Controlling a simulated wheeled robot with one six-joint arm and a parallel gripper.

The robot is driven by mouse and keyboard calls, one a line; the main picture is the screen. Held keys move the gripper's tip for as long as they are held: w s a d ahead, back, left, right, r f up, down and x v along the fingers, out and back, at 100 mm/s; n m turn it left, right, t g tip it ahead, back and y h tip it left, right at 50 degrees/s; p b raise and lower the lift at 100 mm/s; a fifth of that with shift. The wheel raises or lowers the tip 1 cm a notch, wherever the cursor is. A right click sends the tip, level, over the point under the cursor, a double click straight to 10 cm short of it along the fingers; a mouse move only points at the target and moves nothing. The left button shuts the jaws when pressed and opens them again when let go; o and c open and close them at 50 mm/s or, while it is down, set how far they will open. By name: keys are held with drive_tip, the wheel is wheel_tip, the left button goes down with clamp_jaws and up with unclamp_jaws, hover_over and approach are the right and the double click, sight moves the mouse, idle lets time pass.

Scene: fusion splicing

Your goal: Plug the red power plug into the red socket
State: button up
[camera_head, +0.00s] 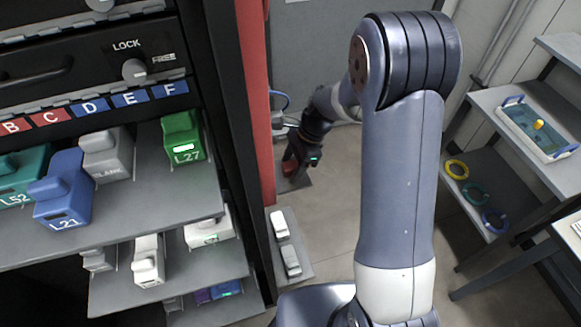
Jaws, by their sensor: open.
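My gripper (297,162) is far off beyond the red post, at the end of my extended arm, and it points down. It is small and dark here, and its fingers are hard to make out. A small red thing (289,168) shows at its fingers, above or on a small grey ledge; it may be the red plug, but I cannot tell whether it touches the fingers. I cannot make out a red socket. A blue cable loop (281,98) hangs by the back wall, above and left of the gripper.
A rack with grey shelves (150,190) at left holds coloured modules, including a green one (182,137) and a blue one (62,190). A red post (256,90) edges it. White blocks sit on a low grey ledge (303,262). Shelves at right hold a blue tray (536,128) and coloured rings.

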sight(294, 163)
drive_tip(key=c, duration=1)
drive_tip(key=shift+d+r, duration=0.1)
drive_tip(key=shift+w+d+r+b, duration=0.1)
drive_tip(key=shift+r+b, duration=0.1)
drive_tip(key=shift+b, duration=0.1)
wheel_tip(294, 163, up, 7)
drive_tip(key=shift+f+b, duration=0.2)
drive_tip(key=shift+b, duration=0.15)
drive_tip(key=w+d+b, duration=0.1)
drive_tip(key=d, duration=0.5)
drive_tip(key=w+d, duration=0.2)
drive_tip(key=d, duration=0.4)
drive_tip(key=w+d+b, duration=0.1)
drive_tip(key=w+d, duration=0.1)
drive_tip(key=d, duration=0.5)
drive_tip(key=shift+w+f+b, duration=0.1)
drive_tip(key=shift+w+b, duration=0.05)
drive_tip(key=shift+b, duration=0.2)
drive_tip(key=shift+a, duration=0.1)
